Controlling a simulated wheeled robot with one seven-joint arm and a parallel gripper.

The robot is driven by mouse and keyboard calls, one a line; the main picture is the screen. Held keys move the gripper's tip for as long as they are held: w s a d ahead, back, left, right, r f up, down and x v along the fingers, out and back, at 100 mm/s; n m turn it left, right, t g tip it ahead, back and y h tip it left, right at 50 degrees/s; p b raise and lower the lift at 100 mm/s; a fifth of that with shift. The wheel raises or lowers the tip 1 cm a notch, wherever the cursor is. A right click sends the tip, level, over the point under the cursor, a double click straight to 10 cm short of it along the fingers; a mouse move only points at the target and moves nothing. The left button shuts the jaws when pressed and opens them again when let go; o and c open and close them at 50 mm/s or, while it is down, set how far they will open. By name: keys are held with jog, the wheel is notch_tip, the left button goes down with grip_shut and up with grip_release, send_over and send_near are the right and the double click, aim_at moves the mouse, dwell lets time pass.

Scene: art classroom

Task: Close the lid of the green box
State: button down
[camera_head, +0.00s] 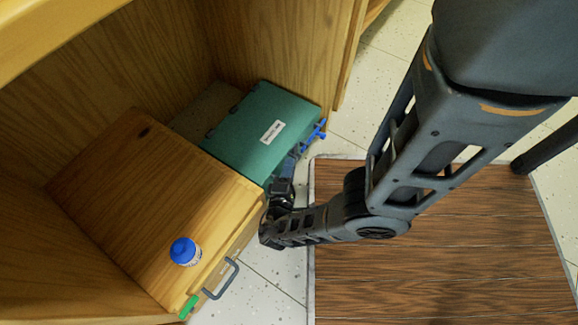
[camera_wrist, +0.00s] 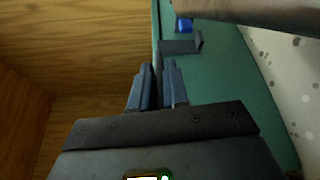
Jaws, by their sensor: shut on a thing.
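The green box (camera_head: 240,152) sits in the wooden cabinet, with a white label on its flat green lid (camera_head: 290,112). In the head view the lid looks down or nearly down; whether a gap is left cannot be told. My gripper (camera_head: 294,160) is at the box's near right side, its fingers partly hidden by my wrist.
A wooden box (camera_head: 150,190) with a grey handle (camera_head: 222,280) stands left of the green box. A blue-capped bottle (camera_head: 184,251) stands on it, and a green piece (camera_head: 188,307) is at its front edge. The cabinet wall (camera_head: 290,45) rises behind. Speckled floor lies in front.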

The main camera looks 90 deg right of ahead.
jog(key=shift+f, duration=0.3)
jog(key=c, duration=1.5)
grip_release()
jog(key=shift+w+a, duration=0.1)
jog(key=shift+a, duration=0.15)
jog(key=a, duration=0.5)
jog(key=w+a, duration=0.1)
jog(key=a, duration=0.1)
jog(key=shift+a+r, duration=0.15)
jog(key=shift+r, duration=0.15)
jog(key=shift+r, duration=0.15)
